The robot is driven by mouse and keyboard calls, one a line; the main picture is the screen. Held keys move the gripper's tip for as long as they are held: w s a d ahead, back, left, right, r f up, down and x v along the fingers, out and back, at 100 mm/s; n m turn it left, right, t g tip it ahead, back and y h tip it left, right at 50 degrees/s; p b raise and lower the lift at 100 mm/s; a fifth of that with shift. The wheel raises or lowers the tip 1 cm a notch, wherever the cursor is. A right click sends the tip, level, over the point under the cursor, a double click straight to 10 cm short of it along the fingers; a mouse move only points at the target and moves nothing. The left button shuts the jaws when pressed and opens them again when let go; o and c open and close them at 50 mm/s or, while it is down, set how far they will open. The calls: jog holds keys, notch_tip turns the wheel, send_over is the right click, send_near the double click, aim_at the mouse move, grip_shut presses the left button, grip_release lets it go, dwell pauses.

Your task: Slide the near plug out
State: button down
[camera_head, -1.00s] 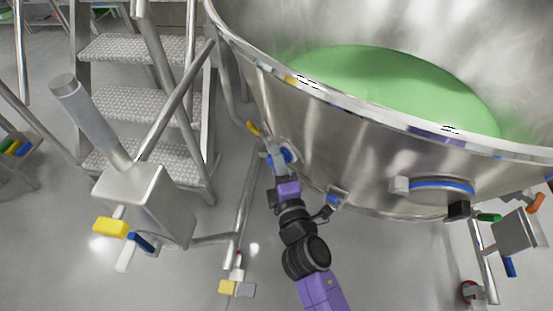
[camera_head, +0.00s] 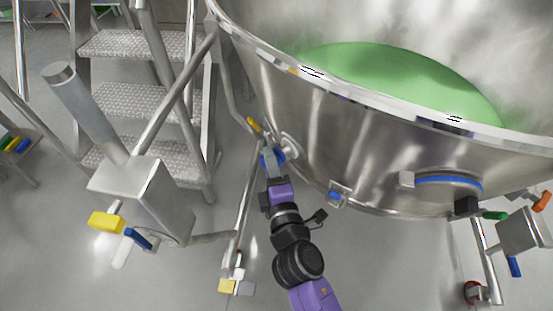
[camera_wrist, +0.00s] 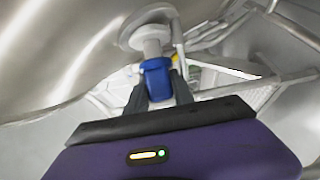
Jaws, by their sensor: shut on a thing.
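The near plug has a blue grip (camera_head: 272,157) and shows beside the round steel port (camera_head: 290,146) low on the vessel's wall. In the wrist view its blue body (camera_wrist: 156,80) sits between my fingers, with a pale shaft (camera_wrist: 152,47) running up to the port's round flange (camera_wrist: 148,24). I cannot tell whether the shaft's end is still inside the port. My gripper (camera_head: 271,167) is shut on the blue grip, below and left of the port; it also shows in the wrist view (camera_wrist: 158,92).
The large steel vessel (camera_head: 330,130) holds green material. Another blue fitting (camera_head: 335,196) is on its lower wall. Steel steps (camera_head: 140,100) and a steel box with coloured handles (camera_head: 145,195) stand left. A yellow handle (camera_head: 254,124) is close by. Open floor lies below.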

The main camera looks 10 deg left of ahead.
jog(key=shift+s+a+f, duration=0.1)
jog(key=shift+s+a, duration=0.25)
jog(key=c, duration=1.1)
grip_release()
jog(key=shift+s, duration=0.1)
jog(key=shift+s+d, duration=0.15)
jog(key=shift+s, duration=0.05)
jog(key=v, duration=0.7)
jog(key=shift+s, duration=0.15)
